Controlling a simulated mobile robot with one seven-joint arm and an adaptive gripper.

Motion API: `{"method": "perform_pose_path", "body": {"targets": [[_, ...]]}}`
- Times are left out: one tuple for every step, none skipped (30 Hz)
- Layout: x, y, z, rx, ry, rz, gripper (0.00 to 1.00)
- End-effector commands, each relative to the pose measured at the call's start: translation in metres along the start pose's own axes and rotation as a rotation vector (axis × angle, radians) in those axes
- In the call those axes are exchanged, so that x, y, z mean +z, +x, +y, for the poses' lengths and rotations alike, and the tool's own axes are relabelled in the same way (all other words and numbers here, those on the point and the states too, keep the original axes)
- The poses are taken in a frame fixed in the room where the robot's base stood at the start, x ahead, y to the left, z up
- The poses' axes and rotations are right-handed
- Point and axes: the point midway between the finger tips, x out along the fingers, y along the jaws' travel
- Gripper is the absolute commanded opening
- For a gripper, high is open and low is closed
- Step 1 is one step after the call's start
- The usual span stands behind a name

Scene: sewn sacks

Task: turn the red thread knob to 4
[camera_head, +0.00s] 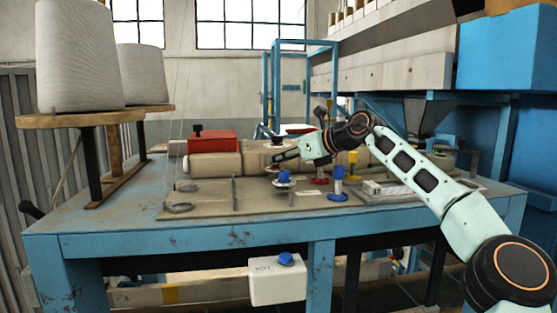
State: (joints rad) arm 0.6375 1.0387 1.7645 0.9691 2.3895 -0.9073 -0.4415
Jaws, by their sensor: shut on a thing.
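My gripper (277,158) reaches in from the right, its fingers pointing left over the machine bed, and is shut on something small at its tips. A bit of red, which I take to be the red thread knob (272,168), shows just under the fingertips. Most of it is hidden by the fingers and by the blue knob in front. Its pointer and numbers are too small to read. A blue knob (284,175) on a pale round base stands just in front of the fingertips.
A blue post (338,176), a red disc (320,181) and a yellow post (353,158) stand right of the knobs. A red block (213,142) sits behind, at left. Large thread cones (80,60) stand on the left. The blue table's (120,220) front left is clear.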

Motion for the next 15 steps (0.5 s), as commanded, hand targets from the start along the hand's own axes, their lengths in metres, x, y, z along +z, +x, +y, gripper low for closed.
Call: {"method": "perform_pose_path", "body": {"targets": [[-0.0010,0.0008,-0.0014,0.018,-0.003,0.000,0.00],[-0.0007,0.0009,-0.0010,0.028,-0.008,0.000,0.00],[-0.0009,0.0009,-0.0014,0.040,-0.012,0.000,0.00],[-0.0015,0.0010,-0.0015,0.049,-0.016,0.001,0.00],[-0.0014,0.0009,-0.0017,0.056,-0.020,0.002,0.00],[-0.0010,0.0010,-0.0013,0.066,-0.024,0.001,0.00],[-0.0010,0.0009,-0.0012,0.072,-0.028,0.002,0.00],[-0.0010,0.0008,-0.0016,0.077,-0.030,0.002,0.00],[-0.0013,0.0008,-0.0016,0.084,-0.033,0.003,0.00],[-0.0016,0.0008,-0.0018,0.088,-0.035,0.003,0.00],[-0.0017,0.0009,-0.0018,0.092,-0.037,0.003,0.00],[-0.0016,0.0011,-0.0016,0.096,-0.039,0.004,0.00],[-0.0017,0.0012,-0.0016,0.099,-0.040,0.004,0.00],[-0.0018,0.0011,-0.0016,0.101,-0.041,0.004,0.00],[-0.0019,0.0009,-0.0017,0.103,-0.042,0.005,0.00]]}}
